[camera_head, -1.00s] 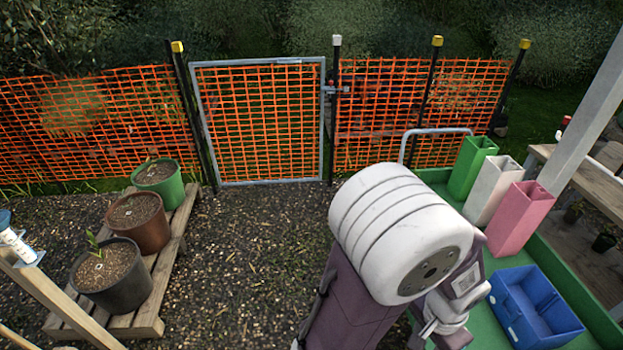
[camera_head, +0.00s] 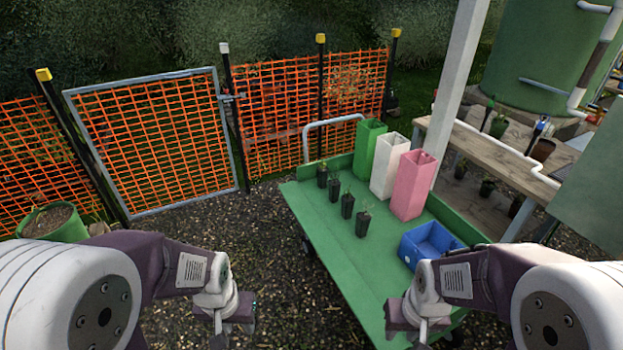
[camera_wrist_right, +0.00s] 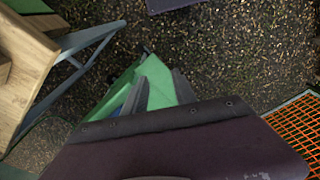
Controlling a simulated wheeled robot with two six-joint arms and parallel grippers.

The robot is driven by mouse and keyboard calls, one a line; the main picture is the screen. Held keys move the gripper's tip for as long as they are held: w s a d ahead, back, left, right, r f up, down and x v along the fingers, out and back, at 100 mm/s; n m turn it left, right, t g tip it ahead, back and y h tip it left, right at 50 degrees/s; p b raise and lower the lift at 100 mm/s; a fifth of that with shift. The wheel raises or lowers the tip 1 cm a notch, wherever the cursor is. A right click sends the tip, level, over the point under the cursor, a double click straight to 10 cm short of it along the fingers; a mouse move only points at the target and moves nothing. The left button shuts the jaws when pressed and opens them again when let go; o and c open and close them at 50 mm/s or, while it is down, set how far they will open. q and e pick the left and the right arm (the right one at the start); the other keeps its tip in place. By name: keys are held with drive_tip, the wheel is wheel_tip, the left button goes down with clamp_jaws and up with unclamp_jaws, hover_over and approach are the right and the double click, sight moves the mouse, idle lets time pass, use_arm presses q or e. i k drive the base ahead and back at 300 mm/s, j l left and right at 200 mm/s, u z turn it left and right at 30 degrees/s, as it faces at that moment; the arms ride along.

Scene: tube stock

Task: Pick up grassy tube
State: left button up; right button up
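The green square tube (camera_head: 369,143) stands upright on the green cart (camera_head: 325,235), at the far end of a row with a white tube (camera_head: 389,168) and a pink tube (camera_head: 413,186). Their open tops face up. My left gripper (camera_head: 236,318) is low in the head view, left of the cart, well apart from the tubes; its fingers are too small to judge. My right gripper (camera_head: 420,328) is low over the near part of the cart. The right wrist view shows its two fingers (camera_wrist_right: 158,88) apart with nothing held between them.
Several small potted seedlings (camera_head: 347,205) stand in a line left of the tubes. A blue bin (camera_head: 430,242) sits nearer, on the right. A grey post (camera_head: 458,90) and wooden bench (camera_head: 490,155) are beyond. An orange mesh fence (camera_head: 290,105) runs behind.

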sight(322, 170)
drive_tip(key=i+j, duration=0.2)
drive_tip(key=i, duration=0.3)
drive_tip(key=i+j, duration=0.2)
drive_tip(key=i, duration=0.3)
drive_tip(key=i+j+u, duration=0.1)
drive_tip(key=i, duration=0.4)
drive_tip(key=i+j, duration=0.25)
drive_tip(key=i, duration=0.25)
drive_tip(key=i+j+u, duration=0.1)
drive_tip(key=i, duration=0.4)
